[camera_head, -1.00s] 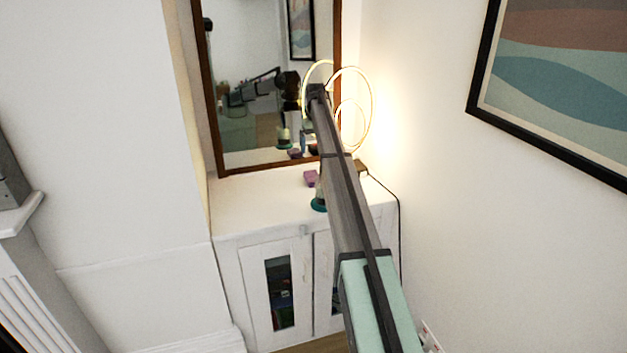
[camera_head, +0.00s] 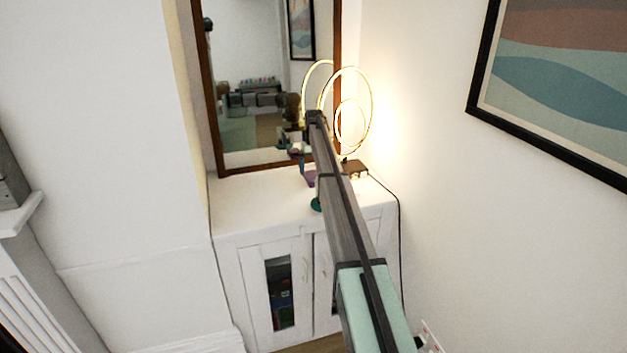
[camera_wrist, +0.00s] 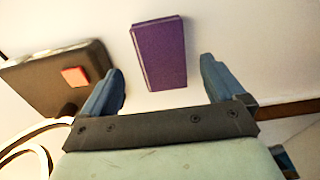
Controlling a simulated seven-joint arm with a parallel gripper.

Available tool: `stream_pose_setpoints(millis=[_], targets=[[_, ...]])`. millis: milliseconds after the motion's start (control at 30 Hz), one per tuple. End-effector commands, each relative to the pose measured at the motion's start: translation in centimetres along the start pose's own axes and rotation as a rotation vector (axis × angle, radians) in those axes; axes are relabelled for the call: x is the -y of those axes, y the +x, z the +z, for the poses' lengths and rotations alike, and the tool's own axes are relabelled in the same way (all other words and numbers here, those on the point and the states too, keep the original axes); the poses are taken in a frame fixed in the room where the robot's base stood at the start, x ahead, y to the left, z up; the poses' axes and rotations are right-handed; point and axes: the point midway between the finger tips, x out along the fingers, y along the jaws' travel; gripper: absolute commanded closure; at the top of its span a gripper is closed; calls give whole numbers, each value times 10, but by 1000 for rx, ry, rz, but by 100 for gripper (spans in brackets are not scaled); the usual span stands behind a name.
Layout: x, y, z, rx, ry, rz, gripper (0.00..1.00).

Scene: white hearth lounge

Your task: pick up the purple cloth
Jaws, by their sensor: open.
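The purple cloth (camera_wrist: 160,53) looks like a flat, folded rectangular block in the wrist view. It lies on the white cabinet top, ahead of and between my two blue fingers. In the head view a small part of the cloth (camera_head: 310,181) shows left of my arm, which hides the rest. My gripper (camera_wrist: 161,68) is open and empty, with one finger to each side of the cloth's near end. I cannot tell how far above the cabinet top the fingertips are. In the head view my gripper is mostly hidden by my arm.
A lit ring lamp (camera_head: 352,110) stands right of the cloth, near the wall; its dark base (camera_wrist: 50,85) with a red square is close to my left finger in the wrist view. A mirror (camera_head: 212,120) stands behind. The cabinet top (camera_head: 255,200) is clear on the left.

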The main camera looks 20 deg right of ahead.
Motion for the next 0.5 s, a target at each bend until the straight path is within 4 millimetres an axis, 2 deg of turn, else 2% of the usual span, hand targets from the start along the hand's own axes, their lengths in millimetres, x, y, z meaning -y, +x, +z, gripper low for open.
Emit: stream_pose_setpoints(millis=[233,500], targets=[[2,33,-1,1,0,0,4],[2,39,-1,-1,-1,0,4]])
